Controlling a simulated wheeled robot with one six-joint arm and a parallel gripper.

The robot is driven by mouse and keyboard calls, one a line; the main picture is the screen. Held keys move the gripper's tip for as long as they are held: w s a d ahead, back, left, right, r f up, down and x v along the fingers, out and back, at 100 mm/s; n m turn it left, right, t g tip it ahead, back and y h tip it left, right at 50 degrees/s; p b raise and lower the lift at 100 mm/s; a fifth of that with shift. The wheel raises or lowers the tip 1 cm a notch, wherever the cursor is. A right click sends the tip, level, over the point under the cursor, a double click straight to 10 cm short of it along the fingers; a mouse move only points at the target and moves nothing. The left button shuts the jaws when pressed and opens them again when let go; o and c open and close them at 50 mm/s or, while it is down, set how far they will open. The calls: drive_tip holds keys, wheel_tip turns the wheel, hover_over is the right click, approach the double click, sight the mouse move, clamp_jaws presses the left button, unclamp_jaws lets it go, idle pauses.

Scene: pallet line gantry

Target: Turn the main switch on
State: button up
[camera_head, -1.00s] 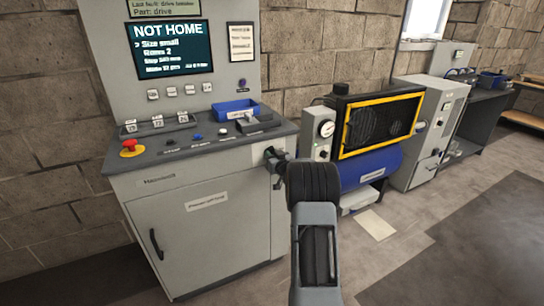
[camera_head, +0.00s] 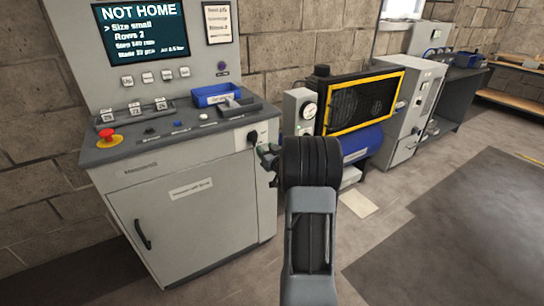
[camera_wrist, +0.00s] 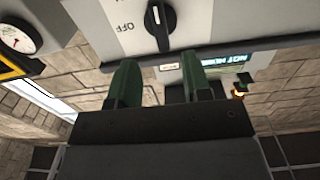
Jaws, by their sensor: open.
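The main switch is a black rotary knob (camera_wrist: 160,24) with a white mark, on a pale plate (camera_wrist: 116,14) lettered OFF at its left in the wrist view. That view is upside down.
The console top holds a red emergency button (camera_head: 107,135), a blue bin (camera_head: 218,95) and small buttons. Its screen (camera_head: 142,35) reads NOT HOME. A blue compressor (camera_head: 362,143) with a yellow-framed grille stands to the right. The floor at right is open.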

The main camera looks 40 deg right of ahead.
drive_tip(key=s, duration=0.4)
drive_tip(key=shift+s+a, duration=0.35)
drive_tip(key=shift+f, duration=0.1)
